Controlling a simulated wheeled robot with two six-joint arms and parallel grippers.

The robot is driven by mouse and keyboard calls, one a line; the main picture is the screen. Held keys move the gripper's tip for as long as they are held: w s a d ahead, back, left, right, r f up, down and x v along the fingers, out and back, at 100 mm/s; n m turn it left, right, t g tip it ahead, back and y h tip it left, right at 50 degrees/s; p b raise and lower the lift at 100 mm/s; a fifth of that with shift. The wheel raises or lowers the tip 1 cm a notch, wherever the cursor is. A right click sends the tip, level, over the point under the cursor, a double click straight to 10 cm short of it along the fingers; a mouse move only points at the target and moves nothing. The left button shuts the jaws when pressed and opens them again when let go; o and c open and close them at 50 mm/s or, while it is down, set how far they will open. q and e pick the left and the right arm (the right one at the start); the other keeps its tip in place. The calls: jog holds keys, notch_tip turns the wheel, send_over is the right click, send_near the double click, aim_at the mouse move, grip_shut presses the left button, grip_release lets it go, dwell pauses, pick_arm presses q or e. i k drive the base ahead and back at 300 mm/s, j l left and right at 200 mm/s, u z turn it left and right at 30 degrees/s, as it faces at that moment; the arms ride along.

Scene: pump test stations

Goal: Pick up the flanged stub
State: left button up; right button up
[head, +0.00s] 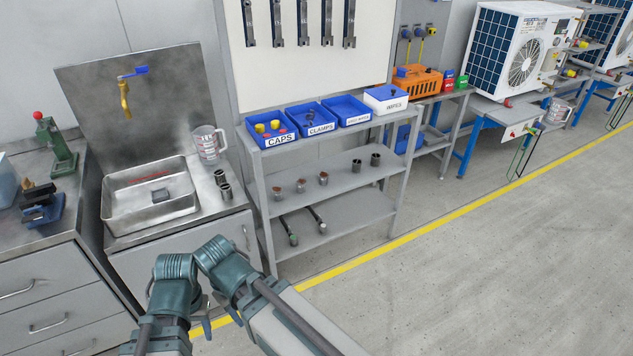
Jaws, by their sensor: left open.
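Several small metal cylinders are in the head view, and I cannot tell which is the flanged stub. Two dark metal cylinders (225,191) stand upright on the counter right of the sink. Two plain grey ones (375,159) stand at the right of the middle shelf. A few with reddish-brown tops (301,186) stand further left on that shelf. My left gripper (207,322) is low in the view, in front of the sink cabinet and apart from all of these. It is open and partly hidden by my arm. My right gripper is not in view.
The steel sink basin (118,222) holds a small block. A clear jug (208,146) stands behind the counter cylinders. The shelf rack (345,183) has labelled bins (313,118) on top and two rods (317,219) below. The floor to the right (480,270) is clear.

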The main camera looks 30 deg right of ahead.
aim_at(278, 190)
jog(key=l, duration=0.85)
jog(key=i+l, duration=0.1)
jog(key=l, duration=0.7)
jog(key=i+l, duration=0.1)
jog(key=l, duration=0.75)
